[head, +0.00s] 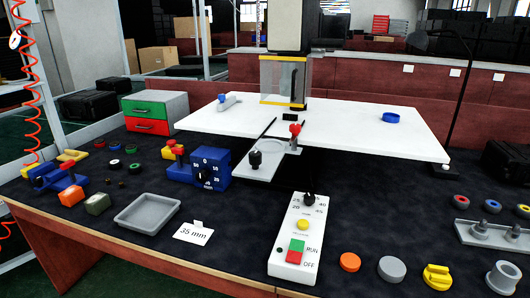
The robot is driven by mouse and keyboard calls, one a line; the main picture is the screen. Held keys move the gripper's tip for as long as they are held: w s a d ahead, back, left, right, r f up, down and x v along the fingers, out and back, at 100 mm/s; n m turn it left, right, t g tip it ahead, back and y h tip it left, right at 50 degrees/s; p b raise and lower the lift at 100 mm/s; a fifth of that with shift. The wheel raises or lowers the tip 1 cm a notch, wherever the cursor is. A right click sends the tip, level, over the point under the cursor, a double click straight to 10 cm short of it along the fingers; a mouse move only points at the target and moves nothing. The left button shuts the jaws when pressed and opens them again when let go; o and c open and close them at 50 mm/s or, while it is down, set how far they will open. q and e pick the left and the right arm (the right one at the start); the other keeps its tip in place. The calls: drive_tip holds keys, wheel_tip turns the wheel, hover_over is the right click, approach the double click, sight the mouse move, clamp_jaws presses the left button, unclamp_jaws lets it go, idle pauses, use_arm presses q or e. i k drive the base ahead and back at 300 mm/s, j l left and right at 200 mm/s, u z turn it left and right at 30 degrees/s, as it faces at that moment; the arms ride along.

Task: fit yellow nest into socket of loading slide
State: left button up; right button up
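A round yellow piece with a raised ridge (437,277), which looks like the yellow nest, lies on the dark table top at the front right. The loading slide appears to be the pale plate (246,173) that juts toward me from the white work surface, with a black knob and a dark rod on it. A round grey part, perhaps the socket, shows near the red knob on this slide; I cannot tell whether it is empty. The yellow piece is well apart from the slide. Neither of my grippers is in view.
An orange disc (350,262), a grey disc (392,269) and a grey ring (503,278) lie near the yellow piece. A white control box (297,240) stands between them and a grey tray (147,212). A blue dial box (211,168) stands left of the slide.

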sight(272, 150)
drive_tip(key=i, duration=0.35)
drive_tip(key=k, duration=0.4)
drive_tip(key=i+z, duration=0.5)
drive_tip(key=k+z, duration=0.1)
drive_tip(key=z, duration=0.95)
drive_tip(key=j+u, duration=0.25)
drive_tip(key=u, duration=0.15)
drive_tip(key=k+j+u, duration=0.1)
drive_tip(key=j+u, duration=0.15)
drive_tip(key=u, duration=0.15)
